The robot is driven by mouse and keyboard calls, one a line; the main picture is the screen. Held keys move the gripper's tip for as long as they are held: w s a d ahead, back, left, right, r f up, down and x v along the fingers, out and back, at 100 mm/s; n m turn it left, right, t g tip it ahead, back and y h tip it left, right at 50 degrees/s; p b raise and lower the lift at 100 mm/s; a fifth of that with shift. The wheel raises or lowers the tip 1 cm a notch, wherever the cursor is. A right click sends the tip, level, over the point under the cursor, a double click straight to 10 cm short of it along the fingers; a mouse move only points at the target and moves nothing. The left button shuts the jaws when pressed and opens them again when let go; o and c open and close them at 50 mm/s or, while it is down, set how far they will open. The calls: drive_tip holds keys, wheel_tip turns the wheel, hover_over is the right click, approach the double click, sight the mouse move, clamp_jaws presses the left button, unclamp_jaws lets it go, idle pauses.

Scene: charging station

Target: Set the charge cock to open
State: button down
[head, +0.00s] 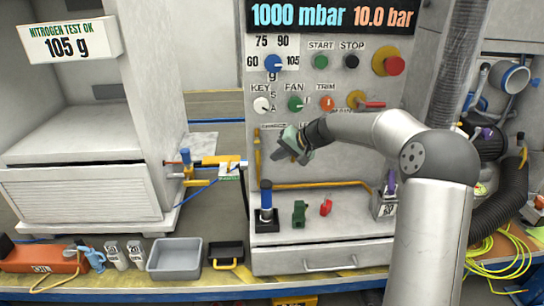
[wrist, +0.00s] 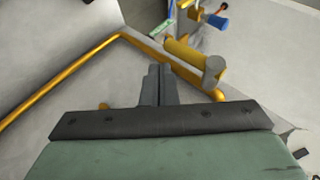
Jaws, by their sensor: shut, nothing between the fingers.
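The charge cock appears to be the yellow lever (head: 257,152) at the lower left of the panel, hanging about upright; its label is too small to read surely. My gripper (head: 279,154) is in front of the panel, just right of the lever. It also shows in the wrist view (wrist: 156,72), its fingers together and empty. I cannot tell whether the fingers touch the lever.
A yellow pipe (wrist: 70,80) runs close to my fingers.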

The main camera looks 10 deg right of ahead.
drive_tip(key=d+f+v, duration=0.1)
drive_tip(key=v, duration=1)
drive_tip(key=s+a+n+g+h+p, duration=0.1)
drive_tip(key=s+a+g+h+p, duration=0.1)
drive_tip(key=s+a, duration=0.3)
drive_tip(key=s+a+g+h+p, duration=0.1)
drive_tip(key=s+a+h+p, duration=0.1)
drive_tip(key=s, duration=0.6)
drive_tip(key=s+d+f+n+g+h+p, duration=0.1)
drive_tip(key=s+h+p, duration=0.1)
drive_tip(key=s, duration=1.1)
drive_tip(key=s+d+f+n+g+h+p, duration=0.1)
drive_tip(key=s+h+p, duration=0.1)
drive_tip(key=s, duration=1.2)
drive_tip(key=shift+d+f, duration=0.35)
